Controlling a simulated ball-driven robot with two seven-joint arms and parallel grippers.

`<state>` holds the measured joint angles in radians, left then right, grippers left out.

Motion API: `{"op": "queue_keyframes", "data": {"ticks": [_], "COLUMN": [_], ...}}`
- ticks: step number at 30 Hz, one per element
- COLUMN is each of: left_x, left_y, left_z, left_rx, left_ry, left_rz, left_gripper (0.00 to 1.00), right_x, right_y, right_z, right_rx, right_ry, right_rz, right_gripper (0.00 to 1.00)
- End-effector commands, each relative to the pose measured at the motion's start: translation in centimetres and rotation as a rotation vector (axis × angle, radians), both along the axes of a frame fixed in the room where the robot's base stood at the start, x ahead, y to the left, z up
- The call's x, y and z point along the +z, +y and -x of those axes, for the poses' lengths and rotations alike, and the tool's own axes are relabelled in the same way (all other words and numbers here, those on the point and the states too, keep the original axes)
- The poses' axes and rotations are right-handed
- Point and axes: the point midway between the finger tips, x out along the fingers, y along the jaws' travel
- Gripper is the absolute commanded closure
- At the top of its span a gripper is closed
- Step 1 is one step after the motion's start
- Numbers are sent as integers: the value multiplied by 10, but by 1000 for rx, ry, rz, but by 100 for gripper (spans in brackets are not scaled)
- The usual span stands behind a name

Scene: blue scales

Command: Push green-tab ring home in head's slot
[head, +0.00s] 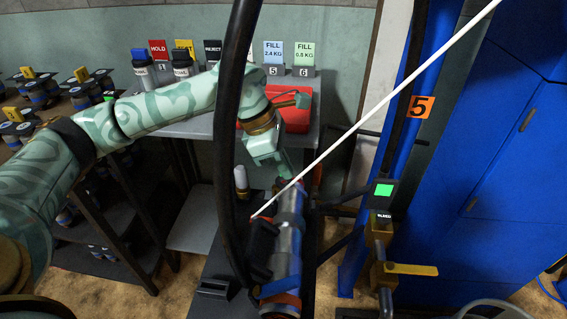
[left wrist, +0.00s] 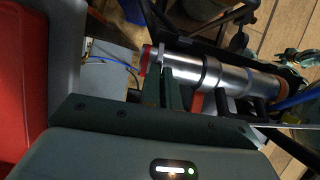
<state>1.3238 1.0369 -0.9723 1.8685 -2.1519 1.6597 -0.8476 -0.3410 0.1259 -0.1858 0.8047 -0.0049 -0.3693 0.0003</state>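A silver metal cylinder (head: 288,235) lies in a dark cradle, with a red-orange ring at its far end and an orange band at its near end. In the left wrist view the cylinder (left wrist: 210,72) runs across the upper middle, with the red ring (left wrist: 146,60) at its left end. My left gripper (head: 284,172) points down at the cylinder's far end. Its fingers (left wrist: 176,95) look together, beside the cylinder near the red ring; contact is unclear. I cannot make out a green tab or the slot. My right gripper is not in view.
A red bin (head: 292,112) stands on the grey bench behind my left gripper. A black hose (head: 228,150) and a thin white rod (head: 375,110) cross the view. Right of the cylinder stand a yellow-handled valve (head: 400,268), a green-lit display (head: 383,191) and blue cabinets (head: 495,170).

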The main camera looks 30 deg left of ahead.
Motion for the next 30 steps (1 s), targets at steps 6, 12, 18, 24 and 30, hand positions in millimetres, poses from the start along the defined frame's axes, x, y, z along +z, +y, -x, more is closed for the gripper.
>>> {"op": "queue_keyframes", "data": {"ticks": [6, 12, 18, 24, 30], "left_x": [-1, -1, 1, -1, -1], "left_y": [0, 0, 0, 0, -1], "left_z": [0, 0, 1, 0, 0], "left_rx": [0, 0, -5, -7, -6], "left_ry": [1, 1, 2, 2, 2], "left_rz": [0, 0, 0, 0, 0], "left_gripper": [100, 100, 100, 100, 100], "right_x": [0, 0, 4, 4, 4], "right_y": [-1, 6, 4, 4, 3], "right_z": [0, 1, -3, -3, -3], "right_rx": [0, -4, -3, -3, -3], "right_ry": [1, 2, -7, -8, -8], "right_rz": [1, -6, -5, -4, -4], "right_gripper": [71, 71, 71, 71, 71]}}
